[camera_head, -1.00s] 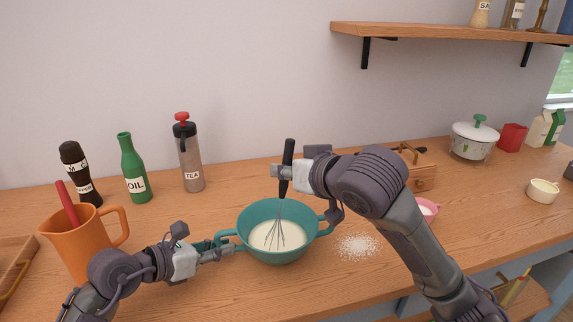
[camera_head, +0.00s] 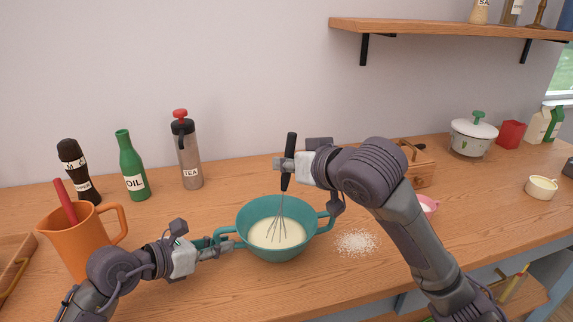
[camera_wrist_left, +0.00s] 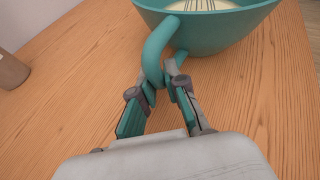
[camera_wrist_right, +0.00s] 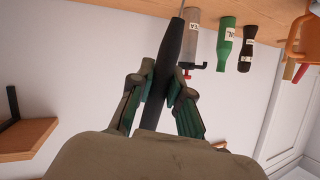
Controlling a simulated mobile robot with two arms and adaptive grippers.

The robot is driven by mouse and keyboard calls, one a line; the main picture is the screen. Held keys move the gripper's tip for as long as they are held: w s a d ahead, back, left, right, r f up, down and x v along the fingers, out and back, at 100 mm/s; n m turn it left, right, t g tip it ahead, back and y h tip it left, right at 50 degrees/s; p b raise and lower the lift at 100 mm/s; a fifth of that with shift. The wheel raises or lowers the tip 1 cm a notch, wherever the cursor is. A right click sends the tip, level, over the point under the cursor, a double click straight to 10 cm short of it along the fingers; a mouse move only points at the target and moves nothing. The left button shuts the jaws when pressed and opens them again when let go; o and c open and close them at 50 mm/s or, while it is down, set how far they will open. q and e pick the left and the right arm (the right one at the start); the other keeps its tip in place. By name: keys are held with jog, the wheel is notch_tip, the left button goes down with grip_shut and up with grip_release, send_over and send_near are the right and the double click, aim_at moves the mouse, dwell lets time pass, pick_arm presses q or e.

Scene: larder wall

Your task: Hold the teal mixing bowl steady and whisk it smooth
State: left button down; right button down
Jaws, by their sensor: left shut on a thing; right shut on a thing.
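The teal mixing bowl (camera_head: 277,251) stands on the wooden counter with pale, creamy liquid (camera_head: 270,234) in it. My left gripper (camera_head: 225,243) is shut on the bowl's left handle; the left wrist view shows the handle (camera_wrist_left: 157,48) between its fingertips (camera_wrist_left: 164,75). My right gripper (camera_head: 286,169) is shut on the black handle of the whisk (camera_head: 290,147), also seen in the right wrist view (camera_wrist_right: 170,62). The whisk is nearly upright, and its wire end is down in the liquid inside the bowl.
White grains (camera_head: 356,242) lie spilled right of the bowl. An orange jug (camera_head: 84,243) stands at left. A pepper mill (camera_head: 77,172), green oil bottle (camera_head: 133,170) and tea flask (camera_head: 189,158) stand behind. A pink bowl (camera_head: 429,205) is partly behind my right arm.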

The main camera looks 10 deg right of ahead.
jog(key=shift+r, duration=0.1)
jog(key=shift+w+d+r, duration=0.15)
jog(key=shift+d+r, duration=0.1)
jog(key=shift+r, duration=1.1)
jog(key=shift+w+d+r, duration=0.2)
jog(key=shift+r, duration=1.1)
jog(key=shift+w+d+r, duration=0.15)
jog(key=shift+d+r, duration=0.1)
jog(key=shift+r, duration=1.1)
jog(key=shift+r, duration=2.5)
pick_arm(q)
jog(key=c, duration=1.1)
grip_release()
jog(key=shift+a, duration=0.1)
